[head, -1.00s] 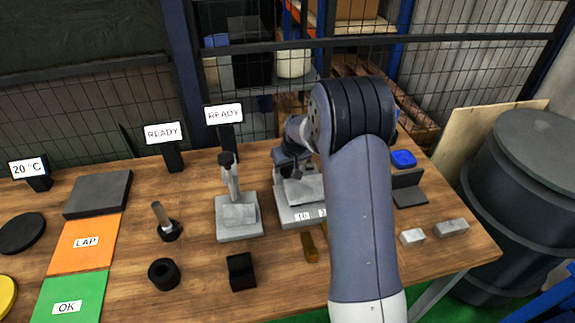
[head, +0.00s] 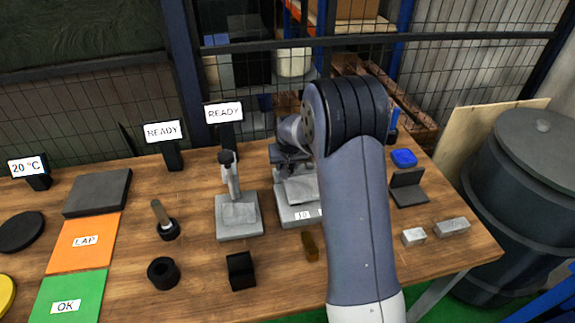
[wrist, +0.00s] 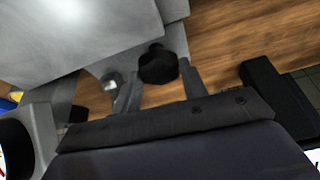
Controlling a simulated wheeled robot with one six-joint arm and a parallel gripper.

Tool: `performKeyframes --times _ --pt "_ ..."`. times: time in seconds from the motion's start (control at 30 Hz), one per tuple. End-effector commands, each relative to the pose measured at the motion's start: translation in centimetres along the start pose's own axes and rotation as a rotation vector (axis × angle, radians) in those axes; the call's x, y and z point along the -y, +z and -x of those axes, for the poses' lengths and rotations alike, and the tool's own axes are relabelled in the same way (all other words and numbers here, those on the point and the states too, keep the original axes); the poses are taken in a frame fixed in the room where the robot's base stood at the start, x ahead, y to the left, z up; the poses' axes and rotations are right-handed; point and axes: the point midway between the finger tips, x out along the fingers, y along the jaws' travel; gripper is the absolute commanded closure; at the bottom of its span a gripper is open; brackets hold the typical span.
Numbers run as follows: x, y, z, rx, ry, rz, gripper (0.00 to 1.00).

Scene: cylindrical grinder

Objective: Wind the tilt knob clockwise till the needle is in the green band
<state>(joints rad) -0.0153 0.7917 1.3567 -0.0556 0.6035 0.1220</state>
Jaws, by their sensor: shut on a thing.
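The tilt knob (wrist: 158,66) is a dark, faceted knob beside a grey metal block (wrist: 75,35) in the wrist view. My gripper (wrist: 160,88) has one finger on each side of the knob and is shut on it. In the head view, my gripper (head: 287,163) is at the back of the grey fixture (head: 297,213), which carries a small white label. My arm hides part of this fixture, and the knob cannot be made out there. A black-rimmed round part (wrist: 14,150) with a white and red face is cut off at the wrist view's left edge. No needle or green band is readable.
A grey stand with an upright post (head: 238,215) is left of the fixture. A black angled block (head: 408,188) and a blue item (head: 403,158) lie right of my arm.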

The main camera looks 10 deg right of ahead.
Motion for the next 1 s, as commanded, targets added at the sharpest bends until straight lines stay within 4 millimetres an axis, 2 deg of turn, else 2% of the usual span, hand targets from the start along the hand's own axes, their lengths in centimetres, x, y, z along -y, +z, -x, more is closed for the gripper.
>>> performKeyframes --times 0.3,0.67,0.7,0.93,1.0 --pt "0.13 0.1 -0.12 0.001 0.055 -0.132 0.82" --pt "0.11 0.06 -0.03 0.0 0.059 -0.145 0.82" --pt "0.11 0.05 -0.02 0.0 0.059 -0.145 0.57" --pt "0.1 0.03 -0.02 0.0 0.059 -0.144 0.39" --pt "0.09 0.02 -0.01 -0.001 0.059 -0.144 0.37"
